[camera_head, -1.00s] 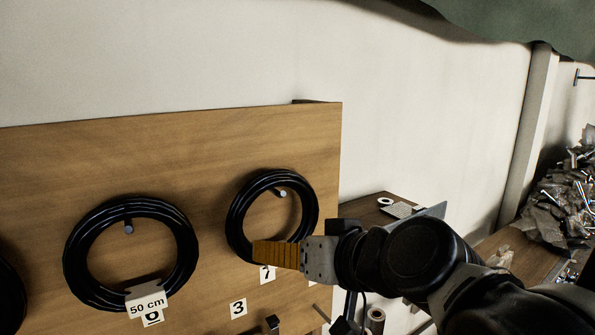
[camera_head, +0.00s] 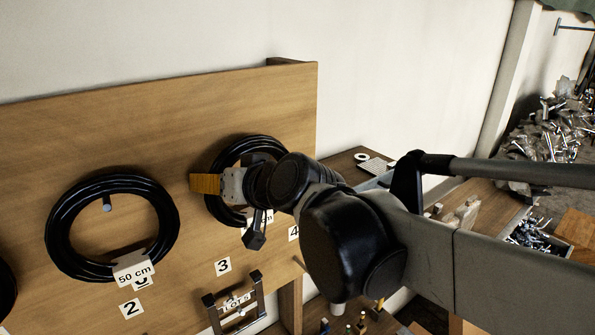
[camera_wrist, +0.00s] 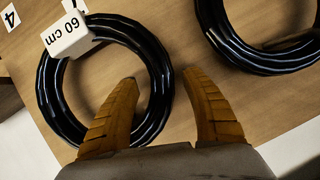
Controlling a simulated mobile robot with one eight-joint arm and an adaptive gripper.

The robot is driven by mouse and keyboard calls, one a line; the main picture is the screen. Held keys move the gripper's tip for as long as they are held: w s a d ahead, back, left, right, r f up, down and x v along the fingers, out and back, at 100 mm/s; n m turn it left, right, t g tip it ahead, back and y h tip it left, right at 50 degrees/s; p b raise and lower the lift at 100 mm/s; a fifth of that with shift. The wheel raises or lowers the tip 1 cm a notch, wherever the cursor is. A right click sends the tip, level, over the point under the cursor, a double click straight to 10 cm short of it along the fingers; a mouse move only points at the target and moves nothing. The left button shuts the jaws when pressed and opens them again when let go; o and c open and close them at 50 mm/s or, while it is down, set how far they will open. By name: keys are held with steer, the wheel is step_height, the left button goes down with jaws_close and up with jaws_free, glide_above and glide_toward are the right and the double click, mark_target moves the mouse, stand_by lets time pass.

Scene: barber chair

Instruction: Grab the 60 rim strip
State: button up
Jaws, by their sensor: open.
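The black coiled rim strip with the white 60 cm tag (camera_wrist: 68,35) hangs on the wooden board. In the wrist view its coil (camera_wrist: 47,92) fills the left half. In the head view it is the right coil (camera_head: 221,155), partly covered by my arm. My gripper (camera_wrist: 160,76) is open, with orange ribbed fingers. In the wrist view one fingertip lies over the coil's open middle and the other just outside its band, with the band between them. Contact cannot be told. In the head view my gripper (camera_head: 206,184) overlaps the coil's left side.
Another black coil (camera_head: 60,240) with a 50 cm tag (camera_head: 134,273) hangs to the left on the board (camera_head: 170,140). Its edge shows in the wrist view (camera_wrist: 213,35). A small rack (camera_head: 236,308) stands out below. Cluttered benches lie to the right.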

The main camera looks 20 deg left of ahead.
steer(key=shift+w+a+f, duration=0.15)
steer(key=shift+w+a, duration=0.05)
steer(key=shift+a, duration=0.1)
steer(key=shift+s+d, duration=0.1)
steer(key=shift+d, duration=0.05)
steer(key=shift+s, duration=0.1)
steer(key=shift+c, duration=0.9)
jaws_close()
